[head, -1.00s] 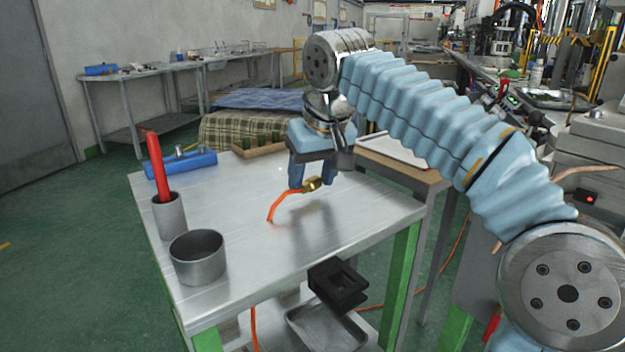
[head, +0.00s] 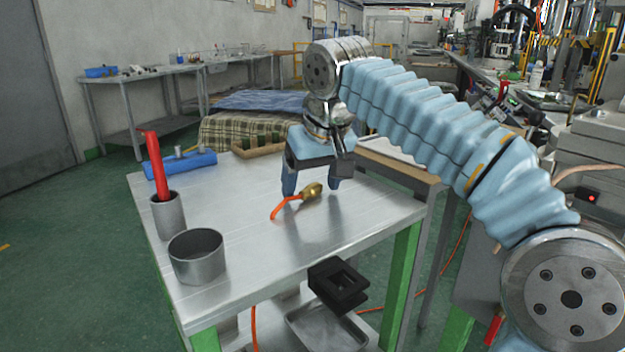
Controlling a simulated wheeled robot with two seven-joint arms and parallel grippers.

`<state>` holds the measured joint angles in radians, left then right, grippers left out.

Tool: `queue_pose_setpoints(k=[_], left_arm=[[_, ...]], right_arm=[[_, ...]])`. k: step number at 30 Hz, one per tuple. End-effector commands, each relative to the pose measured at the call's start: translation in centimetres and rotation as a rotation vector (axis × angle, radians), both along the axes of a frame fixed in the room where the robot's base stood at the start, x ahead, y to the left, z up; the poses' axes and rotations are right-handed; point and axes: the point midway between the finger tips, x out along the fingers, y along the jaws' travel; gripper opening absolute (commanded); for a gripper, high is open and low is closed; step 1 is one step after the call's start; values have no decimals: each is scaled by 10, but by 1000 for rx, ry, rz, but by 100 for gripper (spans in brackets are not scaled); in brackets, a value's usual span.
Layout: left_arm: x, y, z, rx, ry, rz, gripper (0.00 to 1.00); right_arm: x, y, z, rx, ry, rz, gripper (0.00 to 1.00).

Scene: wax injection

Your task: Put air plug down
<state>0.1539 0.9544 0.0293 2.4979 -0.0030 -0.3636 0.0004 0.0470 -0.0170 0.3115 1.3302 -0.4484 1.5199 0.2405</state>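The air plug (head: 312,190) is a small brass fitting with a short orange hose (head: 286,206) on it. It lies on the metal table (head: 262,242), toward the table's right side. My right gripper (head: 311,188) is just above and around it, pointing down. Its two blue fingers are spread wide, one on each side of the plug, with visible gaps. Nothing is held in it. My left gripper is not in the head view.
A metal cup (head: 168,217) with a red-handled tool (head: 156,165) and a wider metal pot (head: 197,257) stand at the table's left. A blue block (head: 180,164) lies behind them. The table's middle is clear.

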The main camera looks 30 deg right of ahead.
Motion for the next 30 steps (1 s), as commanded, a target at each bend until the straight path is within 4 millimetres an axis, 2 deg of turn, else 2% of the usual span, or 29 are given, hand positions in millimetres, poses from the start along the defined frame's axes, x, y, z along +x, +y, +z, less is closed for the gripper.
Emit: queue_pose_setpoints(k=[5,8,11,18,22,30], left_arm=[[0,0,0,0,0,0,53],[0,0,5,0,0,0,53],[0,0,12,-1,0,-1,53],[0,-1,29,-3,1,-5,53],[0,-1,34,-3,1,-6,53],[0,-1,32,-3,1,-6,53]], right_arm=[[0,0,0,0,0,0,80],[0,0,7,0,-1,0,80],[-1,0,21,1,-2,0,80],[-24,3,76,0,-3,1,80],[-34,4,100,1,-3,2,80],[-45,5,122,0,0,1,80]])
